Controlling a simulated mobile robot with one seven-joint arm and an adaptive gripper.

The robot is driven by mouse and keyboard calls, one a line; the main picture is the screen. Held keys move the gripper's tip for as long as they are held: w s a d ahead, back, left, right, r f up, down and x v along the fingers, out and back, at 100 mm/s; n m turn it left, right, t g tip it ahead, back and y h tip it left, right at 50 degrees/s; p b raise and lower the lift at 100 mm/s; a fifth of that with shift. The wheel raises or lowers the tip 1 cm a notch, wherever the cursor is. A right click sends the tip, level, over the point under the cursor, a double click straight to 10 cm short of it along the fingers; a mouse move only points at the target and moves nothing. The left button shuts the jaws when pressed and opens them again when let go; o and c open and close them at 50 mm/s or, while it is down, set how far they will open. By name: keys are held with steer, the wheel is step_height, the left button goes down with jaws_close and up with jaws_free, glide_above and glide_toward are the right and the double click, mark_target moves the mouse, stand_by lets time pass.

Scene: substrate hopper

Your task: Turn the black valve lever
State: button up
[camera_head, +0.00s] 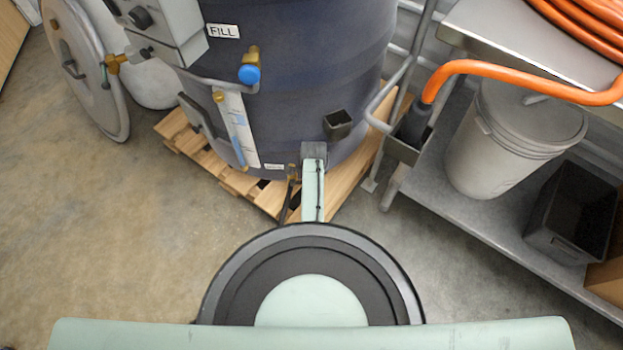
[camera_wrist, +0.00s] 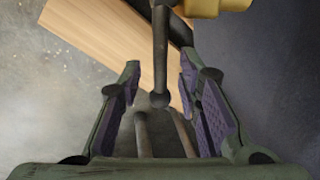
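The black valve lever (camera_wrist: 160,60) is a dark rod with a rounded end, hanging down from a brass valve body (camera_wrist: 205,7) at the top of the wrist view. My gripper (camera_wrist: 160,68) is open, with one finger on each side of the lever and a visible gap on both sides. In the head view the lever (camera_head: 286,203) shows as a thin dark rod low at the front of the dark blue tank (camera_head: 310,70), just left of my pale green arm. My gripper's fingers cannot be made out in that view.
The tank stands on a wooden pallet (camera_head: 186,142). A blue-knobbed brass valve (camera_head: 249,73) sits higher up, under a FILL label (camera_head: 223,31). At right, a metal shelf (camera_head: 455,190) holds a white bucket (camera_head: 515,140) and black bin (camera_head: 572,212).

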steer(key=shift+c, duration=0.5)
jaws_close()
stand_by(0.3)
